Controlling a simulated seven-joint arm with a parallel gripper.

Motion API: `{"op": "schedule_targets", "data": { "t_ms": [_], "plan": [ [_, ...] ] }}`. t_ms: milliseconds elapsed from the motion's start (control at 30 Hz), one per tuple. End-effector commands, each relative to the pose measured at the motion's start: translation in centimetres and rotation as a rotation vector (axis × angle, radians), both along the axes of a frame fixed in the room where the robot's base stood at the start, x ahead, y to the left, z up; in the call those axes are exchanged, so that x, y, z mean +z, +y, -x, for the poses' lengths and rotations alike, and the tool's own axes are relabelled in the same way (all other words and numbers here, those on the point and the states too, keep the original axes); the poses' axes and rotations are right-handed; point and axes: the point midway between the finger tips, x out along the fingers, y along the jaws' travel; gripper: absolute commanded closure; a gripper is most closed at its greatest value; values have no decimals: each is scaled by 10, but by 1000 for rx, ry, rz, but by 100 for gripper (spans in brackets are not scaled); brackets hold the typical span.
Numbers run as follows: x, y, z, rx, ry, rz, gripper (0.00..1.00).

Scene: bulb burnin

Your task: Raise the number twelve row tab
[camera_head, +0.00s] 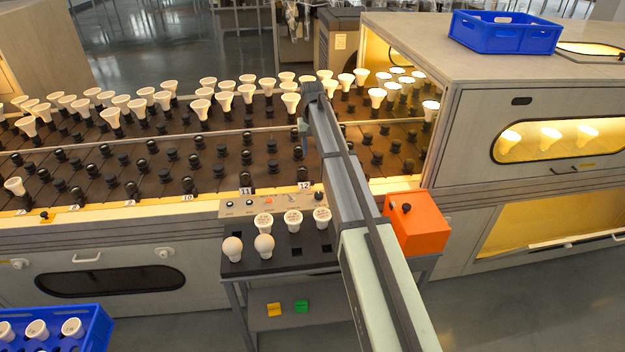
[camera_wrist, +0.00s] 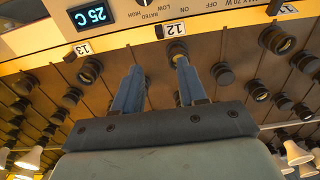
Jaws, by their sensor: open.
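The row tab marked 12 (camera_head: 305,186) is a small white tag on the edge of the burn-in bed, just left of my arm. In the wrist view the 12 tab (camera_wrist: 175,29) shows upper centre on the cream panel edge, lying flat as far as I can tell. My gripper (camera_wrist: 157,66) is open, with two blue fingers pointing towards that edge. The right finger is below the 12 tab in the picture, close to a round metal fitting (camera_wrist: 178,50). I cannot tell whether they touch. In the head view my arm hides most of the gripper.
Neighbouring tags 11 (camera_head: 246,191) and 13 (camera_wrist: 83,47) flank it. Dark sockets (camera_wrist: 222,73) stand in rows around the fingers. White bulbs (camera_head: 290,100) fill the back rows. A black bulb tray (camera_head: 270,258) and an orange box (camera_head: 418,228) stand in front.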

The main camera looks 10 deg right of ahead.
Motion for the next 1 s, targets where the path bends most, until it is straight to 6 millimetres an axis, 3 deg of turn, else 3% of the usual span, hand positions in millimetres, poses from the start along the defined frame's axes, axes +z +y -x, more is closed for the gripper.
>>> {"op": "schedule_targets", "data": {
  "t_ms": [267, 700, 1000],
  "plan": [
    [-19, 0, 6, 4, 26, 1, 58],
    [-94, 0, 5, 4, 24, 1, 58],
    [-130, 0, 5, 5, 23, 1, 58]
  ]
}}
